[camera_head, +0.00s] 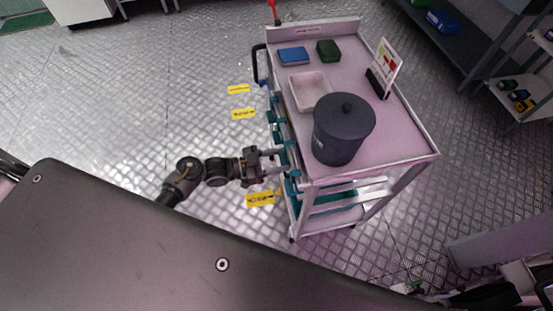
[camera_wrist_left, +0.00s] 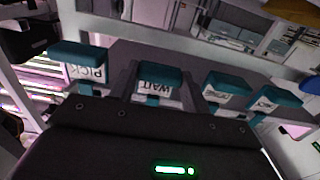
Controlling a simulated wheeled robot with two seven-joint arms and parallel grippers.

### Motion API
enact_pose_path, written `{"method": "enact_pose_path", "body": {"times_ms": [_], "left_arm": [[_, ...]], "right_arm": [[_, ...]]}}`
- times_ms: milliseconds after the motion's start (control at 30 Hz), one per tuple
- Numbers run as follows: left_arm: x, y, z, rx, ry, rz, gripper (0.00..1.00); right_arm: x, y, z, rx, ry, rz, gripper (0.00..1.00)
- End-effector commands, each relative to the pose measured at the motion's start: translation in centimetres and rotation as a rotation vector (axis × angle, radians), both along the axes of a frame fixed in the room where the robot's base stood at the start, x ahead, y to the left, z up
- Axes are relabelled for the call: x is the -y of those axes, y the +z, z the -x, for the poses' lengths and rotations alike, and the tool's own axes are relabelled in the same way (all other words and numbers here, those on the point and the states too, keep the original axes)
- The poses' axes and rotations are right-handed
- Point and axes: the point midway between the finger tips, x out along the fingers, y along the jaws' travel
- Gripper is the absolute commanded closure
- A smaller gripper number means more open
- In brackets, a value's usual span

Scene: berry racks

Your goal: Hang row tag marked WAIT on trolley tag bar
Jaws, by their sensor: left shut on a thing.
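My left gripper (camera_head: 272,165) is at the left side of the trolley (camera_head: 400,153), low beside its top edge. It is shut on the teal-topped row tag marked WAIT (camera_wrist_left: 158,84), whose white label reads upside down in the left wrist view. The WAIT tag sits in a line with other teal tags: the PICK tag (camera_wrist_left: 85,65) on the left and two more (camera_wrist_left: 226,86) on the right with labels too small to read. I cannot tell whether the WAIT tag rests on a bar. My right gripper is not in view.
On the trolley top stand a dark lidded pot (camera_head: 342,135), a pale tray (camera_head: 309,92), a blue box (camera_head: 293,56), a green box (camera_head: 328,50) and a sign (camera_head: 386,65). Yellow floor labels (camera_head: 260,198) lie left of the trolley. Shelves (camera_head: 470,50) stand at the right.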

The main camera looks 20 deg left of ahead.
Motion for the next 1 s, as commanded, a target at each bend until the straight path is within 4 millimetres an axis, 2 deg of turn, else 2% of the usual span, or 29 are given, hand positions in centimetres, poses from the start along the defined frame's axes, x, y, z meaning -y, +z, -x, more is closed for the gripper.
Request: {"method": "enact_pose_path", "body": {"times_ms": [367, 400, 567, 867, 1000], "left_arm": [[0.0, -0.2, 0.0, 0.000, 0.000, 0.000, 0.73], [0.0, -0.2, 0.0, 0.000, 0.000, 0.000, 0.49], [0.0, -0.2, 0.0, 0.000, 0.000, 0.000, 0.28], [-0.2, -0.2, 0.1, -0.001, 0.001, -0.001, 0.28], [-1.4, -0.4, 0.8, 0.000, 0.002, -0.004, 0.28]], "right_arm": [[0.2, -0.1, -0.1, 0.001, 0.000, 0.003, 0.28], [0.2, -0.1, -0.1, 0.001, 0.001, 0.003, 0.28], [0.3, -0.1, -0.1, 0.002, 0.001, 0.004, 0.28], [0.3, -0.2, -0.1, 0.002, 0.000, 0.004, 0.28], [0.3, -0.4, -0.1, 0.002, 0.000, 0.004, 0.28]]}}
